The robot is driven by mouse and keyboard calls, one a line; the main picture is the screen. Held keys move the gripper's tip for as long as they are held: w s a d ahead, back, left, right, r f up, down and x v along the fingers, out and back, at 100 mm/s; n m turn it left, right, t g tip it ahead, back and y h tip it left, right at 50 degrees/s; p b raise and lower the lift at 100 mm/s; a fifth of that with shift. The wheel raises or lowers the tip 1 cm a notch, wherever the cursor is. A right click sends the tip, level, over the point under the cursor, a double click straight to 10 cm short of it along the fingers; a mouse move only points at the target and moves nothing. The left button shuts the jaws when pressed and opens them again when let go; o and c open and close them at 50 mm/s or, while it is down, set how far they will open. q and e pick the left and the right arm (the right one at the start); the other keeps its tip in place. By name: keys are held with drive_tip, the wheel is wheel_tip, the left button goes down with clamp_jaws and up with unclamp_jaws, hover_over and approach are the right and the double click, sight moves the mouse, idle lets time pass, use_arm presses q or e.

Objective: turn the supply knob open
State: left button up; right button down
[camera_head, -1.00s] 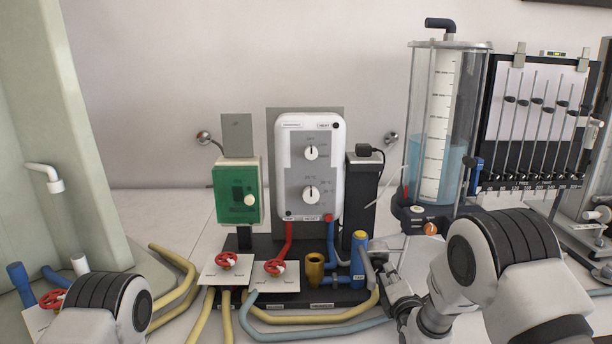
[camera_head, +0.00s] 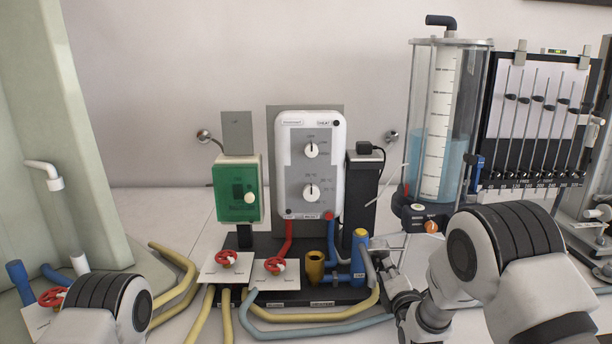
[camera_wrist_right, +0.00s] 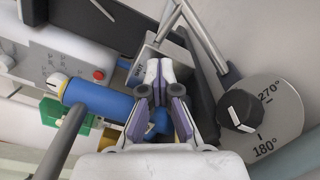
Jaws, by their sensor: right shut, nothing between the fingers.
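A black knob with a white mark (camera_wrist_right: 238,110) sits on a grey disc marked 180° and 270° in the right wrist view, right of my gripper and apart from it. I cannot read a label that names it the supply knob. My right gripper (camera_wrist_right: 158,70) is shut and empty, over a grey metal bracket (camera_wrist_right: 150,60) and beside a blue cylinder (camera_wrist_right: 98,98). In the head view my right gripper (camera_head: 396,284) is low, just right of the blue fitting (camera_head: 359,262), partly hidden by my arm. My left gripper is out of view; only its arm shows.
A white control box (camera_head: 310,165) with two dials stands behind red valve wheels (camera_head: 226,259). Hoses (camera_head: 320,328) lie in front.

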drive_tip(key=shift+a+r+b, duration=0.25)
drive_tip(key=shift+r+b, duration=0.05)
drive_tip(key=shift+a+r, duration=0.2)
drive_tip(key=shift+r, duration=0.05)
idle(0.4)
drive_tip(key=shift+d+r, duration=0.15)
drive_tip(key=shift+r, duration=0.2)
drive_tip(key=s, duration=0.6)
drive_tip(key=shift+d, duration=0.2)
